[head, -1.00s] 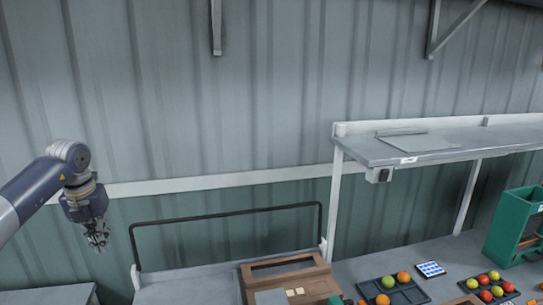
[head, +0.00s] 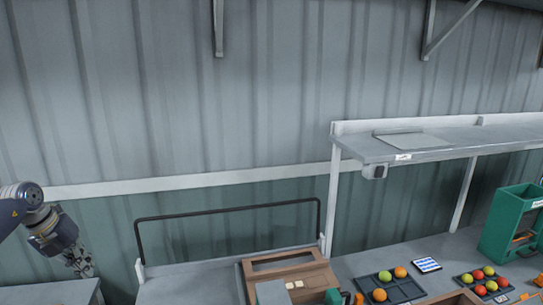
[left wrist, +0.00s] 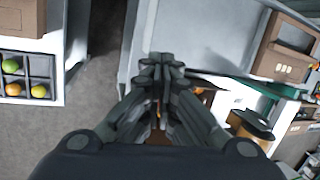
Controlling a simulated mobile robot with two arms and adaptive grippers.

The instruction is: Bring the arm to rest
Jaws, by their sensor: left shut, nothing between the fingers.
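My left gripper (head: 84,266) hangs at the lower left of the head view, pointing down, with the corrugated wall behind it. It also shows in the left wrist view (left wrist: 162,62), where its fingers are together and hold nothing. My left arm comes in from the left edge of the head view. My right gripper is not in view.
A wooden crate (head: 246,278) stands on the bench near the bottom.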

